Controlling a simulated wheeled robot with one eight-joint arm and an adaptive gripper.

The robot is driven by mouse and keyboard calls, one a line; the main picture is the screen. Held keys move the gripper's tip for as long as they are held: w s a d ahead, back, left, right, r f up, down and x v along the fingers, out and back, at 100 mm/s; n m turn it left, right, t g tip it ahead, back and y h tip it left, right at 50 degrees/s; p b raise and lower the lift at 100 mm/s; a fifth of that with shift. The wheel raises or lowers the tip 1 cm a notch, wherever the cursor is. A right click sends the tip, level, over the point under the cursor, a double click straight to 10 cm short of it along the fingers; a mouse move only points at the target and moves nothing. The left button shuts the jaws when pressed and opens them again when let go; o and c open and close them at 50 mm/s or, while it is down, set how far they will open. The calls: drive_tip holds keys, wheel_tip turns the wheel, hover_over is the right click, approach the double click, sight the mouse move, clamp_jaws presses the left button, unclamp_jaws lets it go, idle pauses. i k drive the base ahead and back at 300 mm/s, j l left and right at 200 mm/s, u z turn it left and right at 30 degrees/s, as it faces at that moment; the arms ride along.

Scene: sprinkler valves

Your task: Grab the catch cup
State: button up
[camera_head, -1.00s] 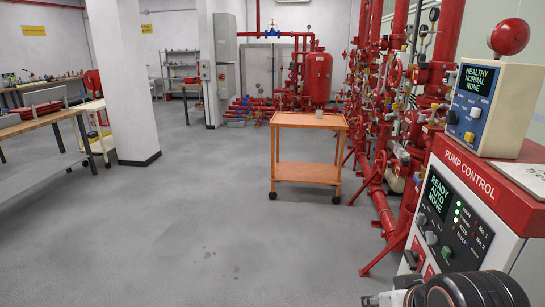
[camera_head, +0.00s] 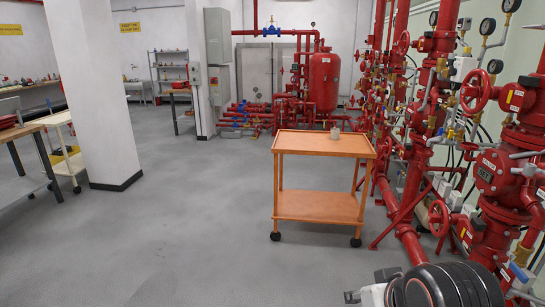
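My gripper's fingers cannot be made out.
Red valve pipes (camera_head: 495,170) with handwheels and gauges line the right side. A white pillar (camera_head: 92,90) and a workbench (camera_head: 20,130) stand at the left. A red tank (camera_head: 324,80) is behind the cart. The grey floor (camera_head: 180,240) before the cart is clear.

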sight(335, 132)
drive_tip(key=i, duration=2.1)
drive_tip(key=i+z, duration=0.25)
drive_tip(key=i, duration=0.2)
drive_tip(key=i+j+z, duration=0.25)
drive_tip(key=i, duration=0.2)
drive_tip(key=i+j+z, duration=0.25)
drive_tip(key=i, duration=0.2)
drive_tip(key=i+j+z, duration=0.25)
drive_tip(key=i+j, duration=0.05)
drive_tip(key=i, duration=0.1)
